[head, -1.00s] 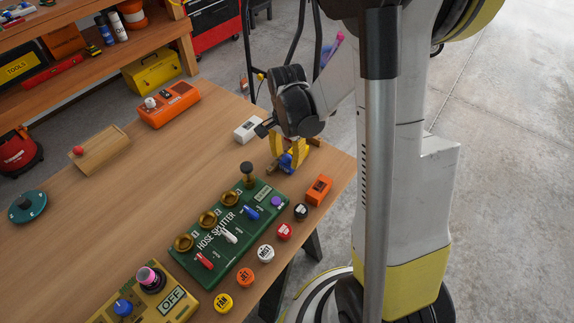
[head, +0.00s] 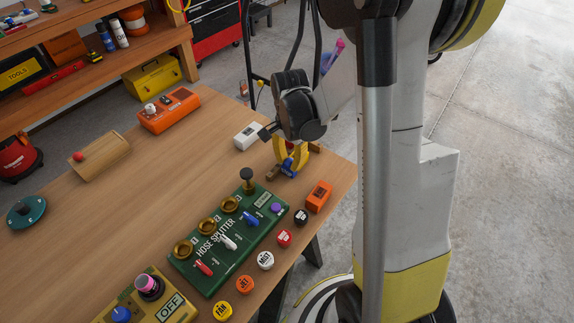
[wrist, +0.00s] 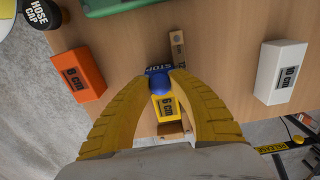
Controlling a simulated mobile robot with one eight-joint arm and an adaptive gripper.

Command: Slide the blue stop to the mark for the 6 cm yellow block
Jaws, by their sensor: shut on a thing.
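A blue stop (wrist: 158,79) labelled STOP sits on a wooden rail (wrist: 178,48) on the bench. In the head view the stop (head: 287,167) is at the bench's far right corner, partly hidden by my gripper. My gripper (head: 288,160) points down there, its yellow fingers shut on the stop. In the wrist view the fingertips (wrist: 162,76) are at the stop's two sides. The yellow 6 cm block (wrist: 167,107) lies beside the stop, between the fingers, towards the palm. The rail's marks are too small to read.
An orange block (wrist: 84,75) and a white 10 cm block (wrist: 280,72) stand on either side of the rail. The green hose splitter board (head: 225,240) lies nearby, with several round caps along its front. The bench edge is close to the rail.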

